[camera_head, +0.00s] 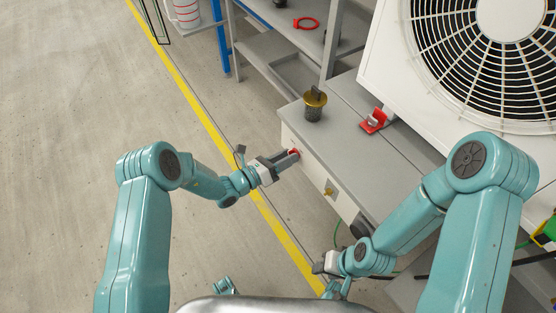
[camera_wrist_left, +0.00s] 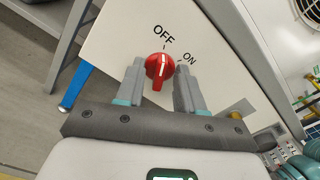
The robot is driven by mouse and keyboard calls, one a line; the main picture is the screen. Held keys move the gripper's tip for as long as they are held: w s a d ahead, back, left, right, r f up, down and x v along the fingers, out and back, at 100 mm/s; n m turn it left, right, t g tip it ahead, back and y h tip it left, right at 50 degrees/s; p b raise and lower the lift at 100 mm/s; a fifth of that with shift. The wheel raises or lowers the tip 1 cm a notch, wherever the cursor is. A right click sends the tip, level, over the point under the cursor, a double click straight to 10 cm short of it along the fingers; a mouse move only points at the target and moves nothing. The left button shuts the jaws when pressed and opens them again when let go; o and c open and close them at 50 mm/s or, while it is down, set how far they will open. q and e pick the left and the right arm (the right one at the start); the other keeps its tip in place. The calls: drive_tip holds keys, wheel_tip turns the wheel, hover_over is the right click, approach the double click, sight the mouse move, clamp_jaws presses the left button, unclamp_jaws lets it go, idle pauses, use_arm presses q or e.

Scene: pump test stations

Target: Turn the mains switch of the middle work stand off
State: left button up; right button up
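The red mains switch (camera_wrist_left: 158,66) sits on the white front panel of the work stand, marked OFF and ON. In the left wrist view its white pointer line faces the OFF tick. My left gripper (camera_wrist_left: 160,73) is open, with one finger on each side of the switch; small gaps seem to show between fingers and knob. In the head view the left gripper (camera_head: 290,158) is at the panel's left part, and the switch (camera_head: 295,152) is mostly hidden by it. My right gripper (camera_head: 326,264) is low beside the stand, away from the switch; its fingers are too small to read.
The grey stand top (camera_head: 350,150) carries a dark brass-topped part (camera_head: 314,104) and a red holder (camera_head: 374,121). A brass fitting (camera_head: 329,190) sticks out of the panel. A large white fan unit (camera_head: 390,60) stands behind. The floor at left is clear.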

use_arm(q)
drive_tip(key=p+v, duration=0.2)
drive_tip(key=v, duration=1.4)
drive_tip(key=shift+p, duration=0.3)
drive_tip(key=shift+a, duration=0.1)
drive_tip(key=shift+s, duration=0.1)
